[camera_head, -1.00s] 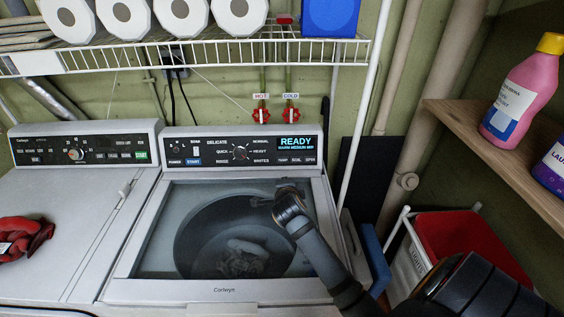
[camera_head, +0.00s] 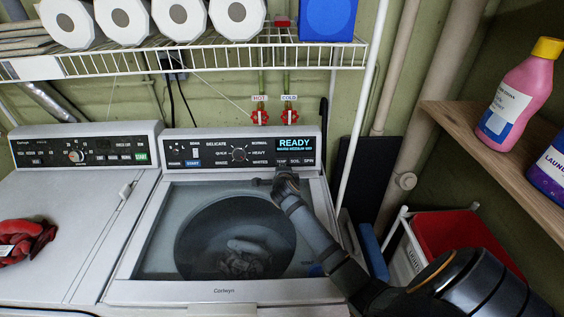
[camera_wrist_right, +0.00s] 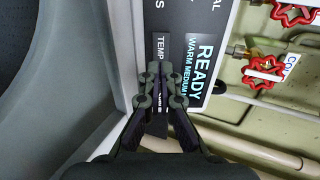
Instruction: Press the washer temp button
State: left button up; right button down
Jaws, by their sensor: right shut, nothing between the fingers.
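The washer (camera_head: 228,290) stands in the middle, with its control panel (camera_head: 215,152) along the back and a lit READY display (camera_head: 296,144). The temp button (camera_head: 282,162) is at the panel's lower right, below the display; its TEMP label (camera_wrist_right: 161,46) also shows in the right wrist view. My right gripper (camera_head: 280,174) is shut and empty, just in front of the panel below the temp button. In the right wrist view the fingertips (camera_wrist_right: 161,76) are close to the TEMP label and cover part of the buttons beside it. I cannot tell whether they touch. My left gripper is not in view.
A second machine (camera_head: 75,220) stands at left with red gloves (camera_head: 24,240) on it. A wire shelf (camera_head: 210,55) with paper rolls hangs above. Red taps (camera_head: 260,117) are behind the panel. A wooden shelf (camera_head: 465,125) with bottles is at right.

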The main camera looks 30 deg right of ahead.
aim_at(282, 160)
jog(key=p+x, duration=0.1)
jog(key=x, duration=0.5)
jog(key=shift+w, duration=0.1)
jog(key=shift+f, duration=0.1)
jog(key=shift+w+d+f, duration=0.1)
jog(key=shift+f, duration=0.05)
jog(key=b, duration=0.3)
jog(key=shift+w+d+f, duration=0.2)
jog(key=shift+w+f, duration=0.05)
jog(key=shift+r, duration=0.55)
